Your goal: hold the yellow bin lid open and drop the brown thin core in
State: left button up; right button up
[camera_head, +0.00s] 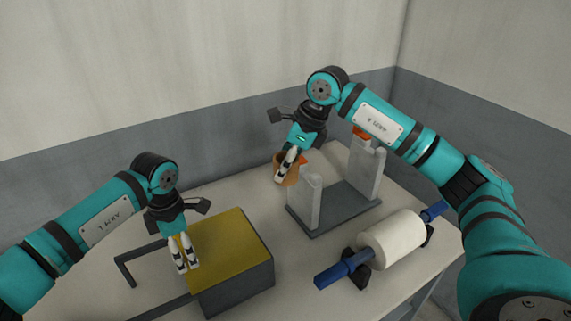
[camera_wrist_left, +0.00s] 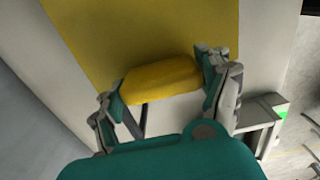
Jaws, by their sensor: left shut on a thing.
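The yellow lid (camera_head: 238,238) lies flat, or nearly so, on the dark grey bin (camera_head: 240,288) at the front left. My left gripper (camera_head: 187,266) points down at the lid's left side. In the left wrist view, my left gripper (camera_wrist_left: 170,88) is shut on a yellow tab (camera_wrist_left: 162,78), with the lid (camera_wrist_left: 140,30) beyond it. The brown core (camera_head: 292,177) is at the fingers of my right gripper (camera_head: 287,165), close to the left post of the stand. The fingers overlap the core and hide part of it; whether they grip it is unclear.
A grey stand (camera_head: 335,210) with two pale upright posts is at the back middle. Orange shows at the right post's top (camera_head: 362,134). A white roll (camera_head: 393,239) on a blue bar lies front right. A dark bar frame (camera_head: 126,272) is left of the bin.

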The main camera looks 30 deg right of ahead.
send_over(229, 239)
jog(key=shift+f, duration=3.9)
pick_arm(q)
jog(key=a, duration=1.3)
jog(key=shift+a, duration=0.15)
jog(key=shift+w+r, duration=0.1)
pick_arm(e)
jog(key=shift+f, duration=1)
jog(key=shift+f, duration=3.25)
jog(key=o, duration=1.2)
jog(key=shift+c, duration=0.2)
